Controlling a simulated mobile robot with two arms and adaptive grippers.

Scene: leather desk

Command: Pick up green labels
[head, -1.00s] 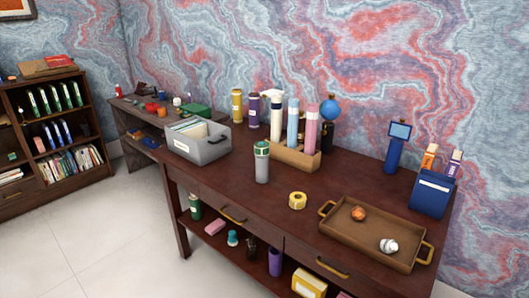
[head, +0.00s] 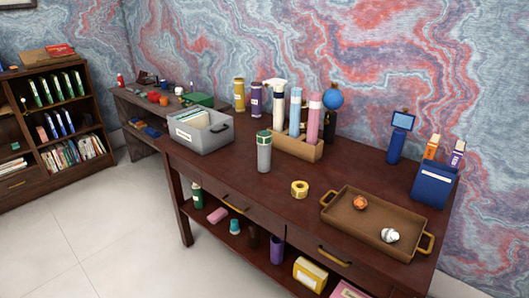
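I cannot make out any green labels for certain. On the dark red-brown desk (head: 225,180), a grey bottle with a green top (head: 264,151) stands upright near the middle. A yellow roll (head: 299,189) lies to its right. A green bottle (head: 196,195) stands on the desk's lower shelf at the left. A green box (head: 198,100) sits on the side table at the back. Several green-spined binders (head: 55,88) stand in the bookcase at the far left. Neither of my grippers is in view.
A grey file box (head: 203,140) stands at the desk's left end. A brown holder (head: 297,147) carries several bottles. A brown tray (head: 345,230) with two small items and a blue caddy (head: 434,187) are at the right. Floor (head: 110,220) is clear at the left.

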